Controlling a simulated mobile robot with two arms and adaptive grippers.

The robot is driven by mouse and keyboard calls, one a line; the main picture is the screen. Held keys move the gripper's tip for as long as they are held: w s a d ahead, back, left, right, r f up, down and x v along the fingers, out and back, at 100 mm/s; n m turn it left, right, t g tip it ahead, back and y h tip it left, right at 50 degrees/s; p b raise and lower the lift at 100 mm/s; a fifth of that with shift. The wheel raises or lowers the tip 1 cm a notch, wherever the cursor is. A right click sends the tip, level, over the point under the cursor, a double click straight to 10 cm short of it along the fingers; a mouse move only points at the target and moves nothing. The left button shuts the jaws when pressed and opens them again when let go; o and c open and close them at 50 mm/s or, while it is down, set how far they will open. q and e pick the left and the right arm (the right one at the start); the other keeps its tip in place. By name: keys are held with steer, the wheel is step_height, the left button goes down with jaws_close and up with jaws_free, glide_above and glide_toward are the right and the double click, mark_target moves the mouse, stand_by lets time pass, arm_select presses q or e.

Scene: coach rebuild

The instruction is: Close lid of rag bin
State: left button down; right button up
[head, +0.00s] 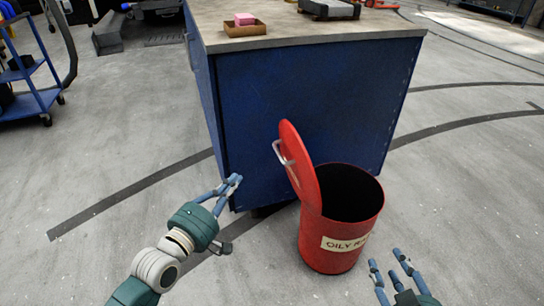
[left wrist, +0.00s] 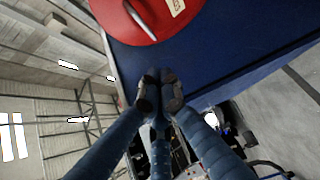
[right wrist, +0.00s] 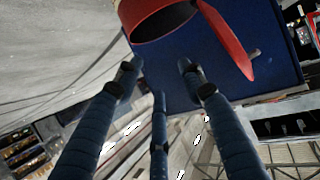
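The red rag bin (head: 328,250), with a label reading "OILY R…", stands upright on the floor beside the blue cabinet. Its red lid (head: 299,160) is open, standing nearly upright at the bin's left side, with a pale handle (head: 283,154) on its outer face. The bin's dark inside shows. My left gripper (head: 236,180) is left of the lid, apart from it, fingers together and empty. The lid also shows in the left wrist view (left wrist: 165,18). My right gripper (head: 386,260) is open and empty, right of the bin's front; the bin also shows in the right wrist view (right wrist: 150,15).
The blue cabinet (head: 290,100) stands close behind the bin. On its top are a small wooden tray (head: 245,29) with a pink block and a grey item. A blue cart (head: 30,105) stands at the far left. The floor left and right of the bin is clear.

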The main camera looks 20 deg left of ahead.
arm_select(q)
steer(key=d+b+x, duration=0.2)
steer(key=b+x, duration=0.1)
steer(key=x, duration=0.9)
steer(key=shift+s+d+b, duration=0.2)
steer(key=shift+d+b, duration=0.1)
steer(key=shift+d, duration=0.1)
arm_select(e)
step_height(320, 180, up, 20)
steer(key=a+t+y, duration=0.2)
steer(key=t+y, duration=0.1)
steer(key=t, duration=0.6)
steer(key=shift+w+a+f+t, duration=0.2)
steer(key=shift+a+t, duration=0.1)
steer(key=shift+w+f, duration=0.1)
steer(key=shift+f, duration=0.05)
